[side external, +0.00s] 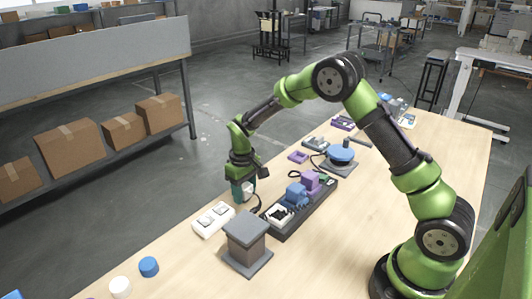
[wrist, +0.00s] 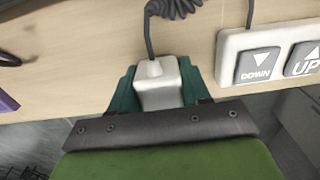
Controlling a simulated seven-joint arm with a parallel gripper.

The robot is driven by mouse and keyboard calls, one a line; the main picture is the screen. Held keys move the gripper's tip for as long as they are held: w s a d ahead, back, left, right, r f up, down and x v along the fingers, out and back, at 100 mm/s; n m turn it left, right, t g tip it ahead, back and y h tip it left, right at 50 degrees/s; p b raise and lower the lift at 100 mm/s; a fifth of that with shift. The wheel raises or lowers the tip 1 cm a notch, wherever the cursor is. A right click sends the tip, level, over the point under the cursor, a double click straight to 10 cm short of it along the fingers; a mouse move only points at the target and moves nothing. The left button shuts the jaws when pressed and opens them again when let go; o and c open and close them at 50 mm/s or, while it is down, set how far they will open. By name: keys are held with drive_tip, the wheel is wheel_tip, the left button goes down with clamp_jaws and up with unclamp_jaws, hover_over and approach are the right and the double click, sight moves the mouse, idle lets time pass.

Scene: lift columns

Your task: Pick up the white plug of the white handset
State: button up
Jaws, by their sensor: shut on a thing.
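The white plug (wrist: 157,88) sits between the two teal fingers of my gripper (wrist: 158,92) in the wrist view, and the fingers are shut on it. A dark coiled cable (wrist: 150,30) runs from the plug toward the top of that view. In the side view my gripper (side external: 243,188) points down near the table's far edge, with part of the white plug (side external: 250,189) showing at its fingers. The white handset (side external: 213,219) lies flat on the table just left of my gripper. Its DOWN and UP buttons show at the right of the wrist view (wrist: 228,60).
A dark long box (side external: 285,229) with white, blue and purple blocks on it stands right of my gripper. A grey column on a square base (side external: 246,240) stands in front. A blue round piece (side external: 341,153) is farther back. The table's near side (side external: 340,250) is clear.

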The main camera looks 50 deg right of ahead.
sight(244, 185)
drive_tip(key=shift+r, duration=5.05)
drive_tip(key=shift+r, duration=0.15)
drive_tip(key=shift+s+a+f, duration=0.25)
drive_tip(key=shift+s+a, duration=0.1)
drive_tip(key=shift+s, duration=2)
drive_tip(key=shift+s+a+f, duration=0.25)
drive_tip(key=shift+s+a, duration=0.05)
drive_tip(key=shift+s, duration=2.05)
drive_tip(key=shift+s+a+f, duration=0.25)
drive_tip(key=shift+s+a, duration=0.1)
drive_tip(key=shift+s, duration=2)
drive_tip(key=shift+f, duration=1.65)
drive_tip(key=shift+f, duration=0.6)
